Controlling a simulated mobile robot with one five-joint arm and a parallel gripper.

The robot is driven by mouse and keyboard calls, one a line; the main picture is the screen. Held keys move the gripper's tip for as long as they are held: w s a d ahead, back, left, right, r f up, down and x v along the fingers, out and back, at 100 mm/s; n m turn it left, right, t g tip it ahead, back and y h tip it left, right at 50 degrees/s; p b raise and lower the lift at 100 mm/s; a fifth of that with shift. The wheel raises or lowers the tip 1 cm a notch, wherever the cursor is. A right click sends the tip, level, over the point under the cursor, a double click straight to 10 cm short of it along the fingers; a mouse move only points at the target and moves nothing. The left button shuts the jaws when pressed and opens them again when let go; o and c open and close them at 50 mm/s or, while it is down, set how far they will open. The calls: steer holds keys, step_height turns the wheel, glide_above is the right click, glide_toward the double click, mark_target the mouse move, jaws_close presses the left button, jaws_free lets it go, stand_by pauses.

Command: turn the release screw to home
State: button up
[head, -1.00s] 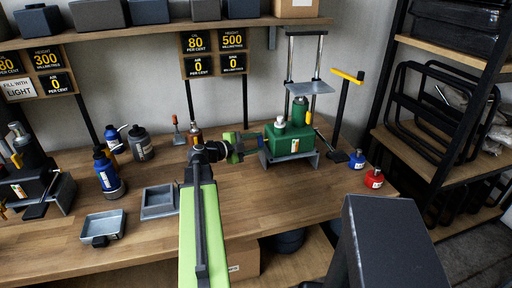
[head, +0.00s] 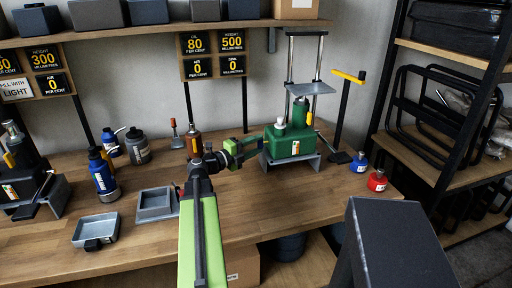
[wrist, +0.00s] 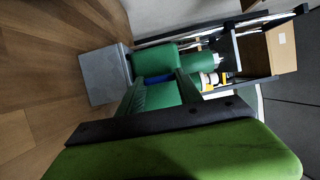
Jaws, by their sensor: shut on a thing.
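A green hydraulic jack unit (head: 286,143) stands on a grey metal base (head: 313,158) at the right of the bench, with a raised grey plate (head: 308,89) above it. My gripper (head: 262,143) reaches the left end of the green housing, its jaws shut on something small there. That spot fits the release screw, but the jaws hide it and its angle cannot be read. In the wrist view my green fingers point at the green housing (wrist: 193,63), and a small blue patch (wrist: 158,78) shows between them.
A post with a yellow top (head: 348,76) stands right of the jack. Blue (head: 358,162) and red (head: 377,180) bottles sit near the right edge. Signs (head: 213,54) hang behind.

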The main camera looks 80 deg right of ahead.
steer(key=shift+a+f, duration=0.1)
steer(key=o, duration=1.4)
